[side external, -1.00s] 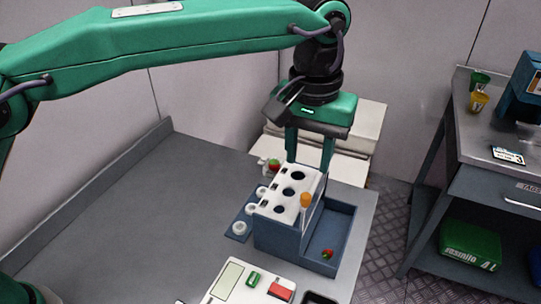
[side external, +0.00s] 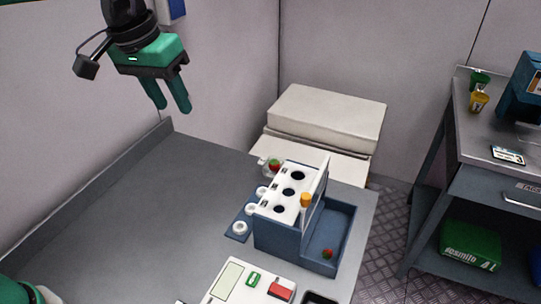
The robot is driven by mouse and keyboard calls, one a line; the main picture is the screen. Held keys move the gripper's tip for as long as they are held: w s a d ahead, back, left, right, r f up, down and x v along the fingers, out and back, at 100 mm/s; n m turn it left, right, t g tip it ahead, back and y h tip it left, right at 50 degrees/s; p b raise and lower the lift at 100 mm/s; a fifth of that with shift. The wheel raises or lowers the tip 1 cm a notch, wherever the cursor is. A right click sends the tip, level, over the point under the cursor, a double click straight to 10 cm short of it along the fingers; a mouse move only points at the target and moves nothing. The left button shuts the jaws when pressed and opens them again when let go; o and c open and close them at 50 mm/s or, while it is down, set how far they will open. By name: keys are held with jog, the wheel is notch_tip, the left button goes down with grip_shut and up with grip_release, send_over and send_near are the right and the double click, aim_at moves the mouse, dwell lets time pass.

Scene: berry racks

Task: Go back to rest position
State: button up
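My gripper (side external: 171,102) hangs in the upper left of the side external view, high above the grey table (side external: 130,210) and well away from the rack. Its two green fingers point down, with a gap between them and nothing held. The berry rack (side external: 285,228) is a blue box with a white top that has several round holes. A red berry (side external: 327,254) lies in the blue bin (side external: 346,225) beside the rack. Another red berry (side external: 274,165) sits behind the rack.
Small white round cups (side external: 240,228) stand left of the rack. A white panel with a red block (side external: 281,289) lies in front. A white box (side external: 325,118) stands behind the table. A side bench (side external: 470,150) is at the right. The table's left part is clear.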

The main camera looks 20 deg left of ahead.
jog(key=s+a+f+t, duration=0.1)
jog(key=s+a+f, duration=0.3)
jog(key=s+a, duration=0.3)
jog(key=s+a+f+t+y, duration=0.1)
jog(key=s+a+f+t, duration=0.1)
jog(key=s+a+f, duration=0.2)
jog(key=s+a, duration=0.3)
jog(key=a, duration=0.2)
jog(key=shift+s, duration=0.35)
